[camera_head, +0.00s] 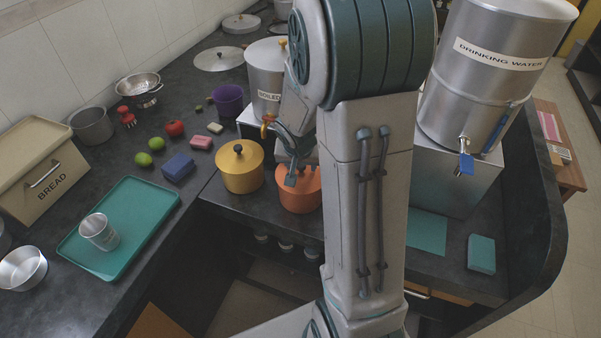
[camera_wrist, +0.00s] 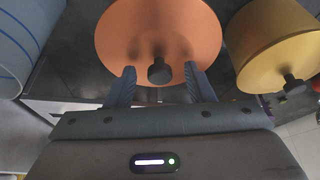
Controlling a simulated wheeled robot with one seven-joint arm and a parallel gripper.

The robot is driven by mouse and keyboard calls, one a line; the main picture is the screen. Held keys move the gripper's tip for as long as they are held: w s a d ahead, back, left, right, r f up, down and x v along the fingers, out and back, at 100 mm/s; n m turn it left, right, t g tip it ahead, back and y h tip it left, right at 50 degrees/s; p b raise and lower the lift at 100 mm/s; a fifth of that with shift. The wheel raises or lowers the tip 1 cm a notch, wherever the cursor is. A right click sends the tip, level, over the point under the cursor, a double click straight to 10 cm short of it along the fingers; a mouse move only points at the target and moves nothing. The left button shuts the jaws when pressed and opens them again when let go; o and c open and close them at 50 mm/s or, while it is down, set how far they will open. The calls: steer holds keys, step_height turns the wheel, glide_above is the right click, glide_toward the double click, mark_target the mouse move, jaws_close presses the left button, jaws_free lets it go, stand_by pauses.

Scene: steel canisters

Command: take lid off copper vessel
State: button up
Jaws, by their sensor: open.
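The copper vessel (camera_head: 300,195) stands on the dark counter, to the right of a yellow lidded vessel (camera_head: 241,172). In the wrist view its round copper-coloured lid (camera_wrist: 150,30) fills the upper middle, with a dark knob (camera_wrist: 159,72) near its lower edge. My gripper (camera_head: 290,178) is over the copper vessel in the head view, and partly hides its top. In the wrist view my gripper (camera_wrist: 159,69) is open, with one finger on each side of the knob and visible gaps between. I cannot tell how high the fingers are relative to the knob.
The yellow vessel (camera_wrist: 270,40) is close on the right in the wrist view. A steel boiled-water canister (camera_head: 266,75) stands behind, and a drinking-water canister (camera_head: 480,90) stands to the right.

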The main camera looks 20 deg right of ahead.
jaws_close()
